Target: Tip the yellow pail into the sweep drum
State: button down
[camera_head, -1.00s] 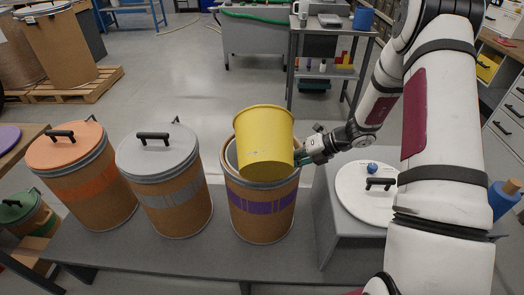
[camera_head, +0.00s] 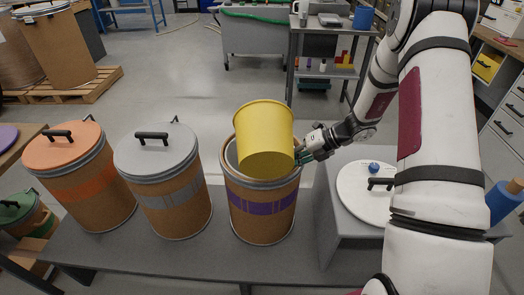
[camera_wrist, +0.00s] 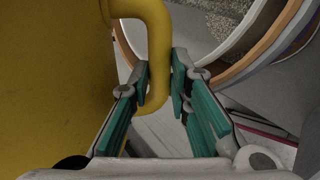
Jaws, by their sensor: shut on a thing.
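The yellow pail (camera_head: 265,135) is held tilted above the open drum with the purple band (camera_head: 262,205). My gripper (camera_head: 308,150) is at the pail's right side. In the wrist view its teal-padded fingers (camera_wrist: 166,95) are shut on the pail's yellow handle (camera_wrist: 158,50), with the pail wall filling the left. The drum's rim and grey, grainy inside (camera_wrist: 205,25) show at the upper right of the wrist view. I cannot tell whether anything is still in the pail.
A grey-lidded drum (camera_head: 165,185) and an orange-lidded drum (camera_head: 85,180) stand to the left on the grey bench (camera_head: 190,258). A white lid (camera_head: 362,195) with a black handle lies on a raised grey block to the right. A small green-lidded drum (camera_head: 22,208) stands at far left.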

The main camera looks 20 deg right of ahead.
jog(key=shift+w+f+g+b, duration=0.1)
jog(key=shift+w+g+b, duration=0.2)
jog(key=shift+b, duration=0.15)
jog(key=shift+s+f+m+g+y+b, duration=0.15)
jog(key=shift+m+g+y+b, duration=0.25)
jog(key=shift+m+g+b, duration=0.6)
dwell(1.5)
